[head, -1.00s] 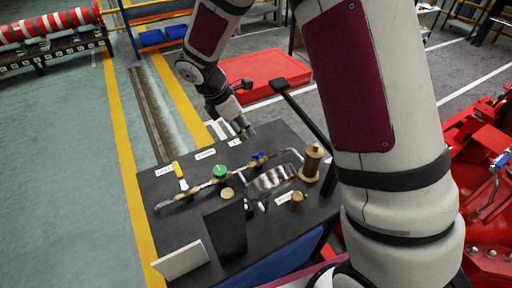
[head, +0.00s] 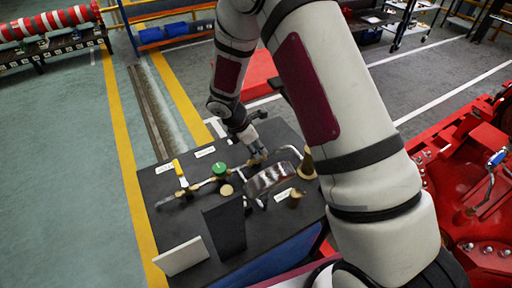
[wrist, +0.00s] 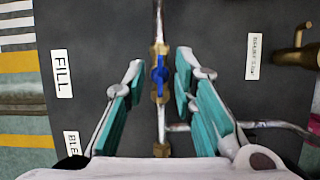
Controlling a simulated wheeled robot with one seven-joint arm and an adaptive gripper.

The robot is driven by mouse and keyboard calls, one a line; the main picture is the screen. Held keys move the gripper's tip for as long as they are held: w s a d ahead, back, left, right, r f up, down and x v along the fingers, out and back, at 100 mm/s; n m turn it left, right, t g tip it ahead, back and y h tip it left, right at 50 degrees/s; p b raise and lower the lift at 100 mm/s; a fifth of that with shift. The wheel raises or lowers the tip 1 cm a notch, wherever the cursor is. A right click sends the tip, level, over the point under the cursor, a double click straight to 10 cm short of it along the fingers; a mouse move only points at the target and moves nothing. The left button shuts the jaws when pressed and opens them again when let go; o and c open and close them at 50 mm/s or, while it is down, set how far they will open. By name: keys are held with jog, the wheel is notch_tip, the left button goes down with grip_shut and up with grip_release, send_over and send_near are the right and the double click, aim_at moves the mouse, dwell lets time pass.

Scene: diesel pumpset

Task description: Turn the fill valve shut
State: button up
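The fill valve is a brass valve with a blue handle (wrist: 160,76) on a thin pipe, in the middle of the wrist view. A white label reading FILL (wrist: 61,73) lies to its left. The handle lies roughly along the pipe. My gripper (wrist: 160,62) is open, with one teal-padded finger on each side of the blue handle and visible gaps between pads and handle. In the head view my gripper (head: 257,152) points down at the pipe on the dark bench top (head: 160,228) and mostly hides the blue valve.
A green-handled valve (head: 218,158) and a yellow lever (head: 179,170) sit left along the same pipe. A coiled metal part (head: 269,179) and brass fittings (head: 296,199) stand close by. A dark upright panel (head: 226,232) and a white plate (head: 180,258) stand at the front.

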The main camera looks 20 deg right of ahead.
grip_shut()
jog(key=m+g+b, duration=0.1)
jog(key=m+b, duration=0.1)
jog(key=shift+w+m, duration=0.15)
jog(key=shift+m, duration=0.25)
jog(key=m+g+b, duration=0.1)
jog(key=m+b, duration=0.1)
jog(key=m, duration=0.2)
jog(key=shift+m+g, duration=0.3)
jog(key=shift+g, duration=0.1)
jog(key=m+y+b, duration=0.1)
jog(key=m, duration=0.1)
jog(key=m+g+b, duration=0.1)
jog(key=m, duration=0.2)
jog(key=shift+d+g+y, duration=0.1)
jog(key=shift+g+y, duration=0.2)
jog(key=shift+y, duration=0.1)
jog(key=shift+m+g+y+b, duration=0.4)
jog(key=shift+m+y+b, duration=0.4)
jog(key=shift+m, duration=1.9)
